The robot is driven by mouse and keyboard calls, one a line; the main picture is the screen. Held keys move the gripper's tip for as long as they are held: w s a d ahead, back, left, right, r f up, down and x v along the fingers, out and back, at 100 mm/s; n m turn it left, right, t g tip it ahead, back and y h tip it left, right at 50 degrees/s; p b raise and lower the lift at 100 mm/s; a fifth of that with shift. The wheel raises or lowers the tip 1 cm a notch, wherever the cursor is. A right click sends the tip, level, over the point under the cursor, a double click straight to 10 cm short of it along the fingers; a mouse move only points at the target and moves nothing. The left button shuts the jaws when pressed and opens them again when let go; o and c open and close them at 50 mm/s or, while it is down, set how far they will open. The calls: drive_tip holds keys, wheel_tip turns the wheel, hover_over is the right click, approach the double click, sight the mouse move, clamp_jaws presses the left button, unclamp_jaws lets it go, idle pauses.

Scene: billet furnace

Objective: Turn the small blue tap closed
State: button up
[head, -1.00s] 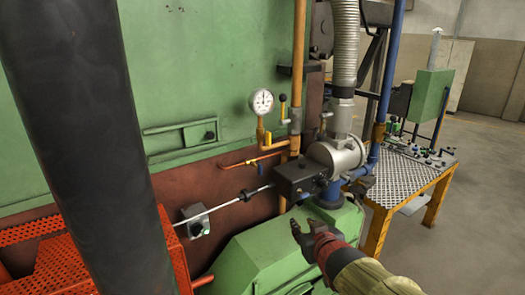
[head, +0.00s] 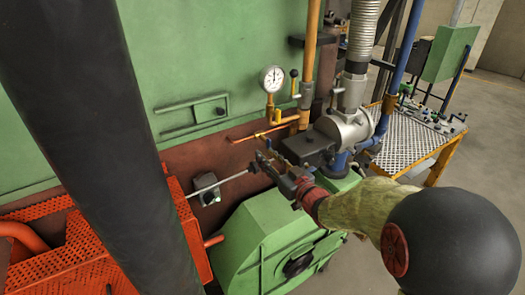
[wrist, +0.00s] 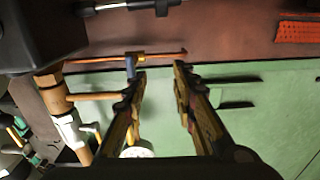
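The small blue tap (wrist: 130,67) sits on a thin copper pipe (wrist: 100,58) along the furnace wall. In the wrist view its blue handle is beside the tip of the left finger, slightly outside the gap; I cannot tell whether they touch. In the head view the tap is tiny on the thin pipe, just above my gripper (head: 268,161). My gripper is open and empty, its two fingers (wrist: 159,73) pointing at the wall with a clear gap between them.
A pressure gauge (head: 272,78) and a thicker orange pipe (head: 309,65) stand above and right. A dark box (head: 306,149) and a silver rod (head: 235,178) are close to my gripper. A green housing (head: 265,240) is below, an orange grating (head: 45,218) at left.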

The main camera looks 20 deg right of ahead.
sight(269, 144)
drive_tip(key=w, duration=0.3)
drive_tip(key=shift+d+r, duration=0.1)
drive_tip(key=shift+a, duration=0.45)
drive_tip(key=shift+c, duration=0.6)
drive_tip(key=shift+d, duration=0.35)
drive_tip(key=shift+c, duration=1.3)
drive_tip(key=shift+a, duration=0.1)
clamp_jaws()
drive_tip(key=shift+a, duration=0.1)
drive_tip(key=shift+c, duration=1.6)
unclamp_jaws()
